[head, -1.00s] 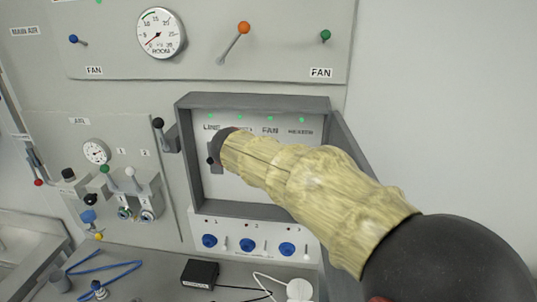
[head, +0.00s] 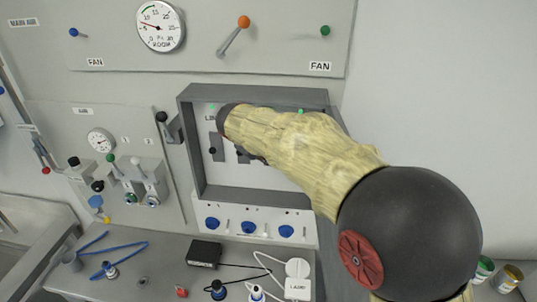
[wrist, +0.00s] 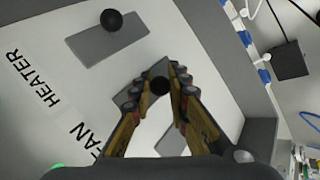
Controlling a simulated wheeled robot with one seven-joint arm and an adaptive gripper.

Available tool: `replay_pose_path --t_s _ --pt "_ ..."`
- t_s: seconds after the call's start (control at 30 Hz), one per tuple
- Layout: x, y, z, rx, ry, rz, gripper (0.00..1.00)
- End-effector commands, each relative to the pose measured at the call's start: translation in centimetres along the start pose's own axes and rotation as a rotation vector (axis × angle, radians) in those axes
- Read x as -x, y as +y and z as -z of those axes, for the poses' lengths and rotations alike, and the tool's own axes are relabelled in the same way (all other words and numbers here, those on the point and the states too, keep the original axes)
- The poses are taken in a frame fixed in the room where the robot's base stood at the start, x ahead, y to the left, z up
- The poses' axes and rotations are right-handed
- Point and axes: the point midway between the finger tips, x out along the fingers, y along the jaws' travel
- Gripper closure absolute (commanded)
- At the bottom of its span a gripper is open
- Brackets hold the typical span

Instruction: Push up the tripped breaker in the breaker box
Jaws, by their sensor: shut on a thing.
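The open breaker box (head: 186,130) is a grey frame on the wall panel. In it, a grey breaker plate with a black knob (head: 212,151) shows left of my arm; a second plate is partly hidden. In the wrist view, my gripper (wrist: 165,80) has its fingers closed around a black breaker knob (wrist: 160,86), seemingly the one in line with the FAN label (wrist: 88,140). Another black knob (wrist: 111,20) stands on a grey plate (wrist: 92,44) by the HEATER label (wrist: 42,80), apart from the fingers. My arm hides the gripper in the head view.
Blue knobs (head: 249,228) line the panel below the box. A desk (head: 150,265) beneath holds a black box (head: 205,254), cables and a white device (head: 297,285). A gauge (head: 161,26) and an orange-tipped lever (head: 243,22) are above. Bare wall is to the right.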

Motion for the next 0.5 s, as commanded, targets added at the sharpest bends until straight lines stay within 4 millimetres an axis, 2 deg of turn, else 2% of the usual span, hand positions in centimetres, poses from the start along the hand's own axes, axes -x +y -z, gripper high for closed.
replay_pose_path --t_s 0.07,0.1,0.4,0.5 --pt "-0.09 -0.18 -0.01 0.002 -0.001 0.002 1.0" --pt "-0.08 -0.17 -0.01 0.002 -0.001 0.002 0.81" --pt "-0.01 -0.05 0.01 0.0 0.0 0.0 0.64" --pt "0.01 -0.02 0.01 0.0 0.0 0.0 0.64"
